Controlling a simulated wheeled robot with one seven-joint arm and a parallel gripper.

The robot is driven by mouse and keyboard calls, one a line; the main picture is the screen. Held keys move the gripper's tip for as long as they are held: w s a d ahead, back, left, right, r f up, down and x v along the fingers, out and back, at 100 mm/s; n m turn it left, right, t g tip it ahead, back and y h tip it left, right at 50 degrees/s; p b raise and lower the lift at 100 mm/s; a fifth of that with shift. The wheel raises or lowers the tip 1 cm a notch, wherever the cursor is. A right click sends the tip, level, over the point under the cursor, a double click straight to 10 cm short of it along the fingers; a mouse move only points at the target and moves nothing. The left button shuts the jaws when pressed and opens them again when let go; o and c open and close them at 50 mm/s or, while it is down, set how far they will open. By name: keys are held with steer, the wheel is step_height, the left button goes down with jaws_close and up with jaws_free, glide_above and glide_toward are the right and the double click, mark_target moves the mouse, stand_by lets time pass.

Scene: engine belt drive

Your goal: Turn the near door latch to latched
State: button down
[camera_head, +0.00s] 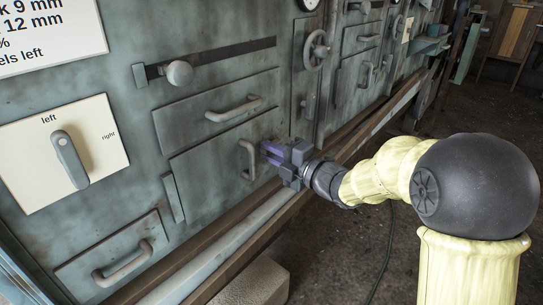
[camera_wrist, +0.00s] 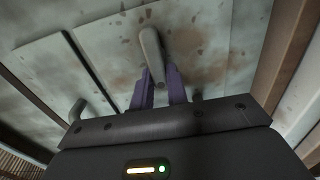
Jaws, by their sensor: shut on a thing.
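The near door (camera_head: 215,165) is a grey-green panel with a D-shaped pull handle (camera_head: 247,160). My gripper (camera_head: 268,152), with purple fingers, is at the door's right part, just right of that handle. In the wrist view, a grey lever (camera_wrist: 151,45), which I take to be the door latch, stands out from the panel. Its end sits between my gripper's two fingers (camera_wrist: 161,85), which are shut on it. In the head view my gripper hides this lever, so its turn angle is hard to tell.
A left/right switch (camera_head: 68,158), a slider knob (camera_head: 179,73), a drawer handle (camera_head: 233,109) and a handwheel (camera_head: 316,50) stick out of the cabinet. A wooden rail (camera_head: 150,277) runs along its foot. Open floor lies at the right.

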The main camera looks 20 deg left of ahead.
steer(key=c, duration=1.4)
jaws_free()
steer(key=shift+d, duration=0.1)
steer(key=p+v, duration=0.5)
steer(key=v, duration=1.2)
steer(key=shift+s+d+f, duration=0.1)
steer(key=shift+d, duration=0.05)
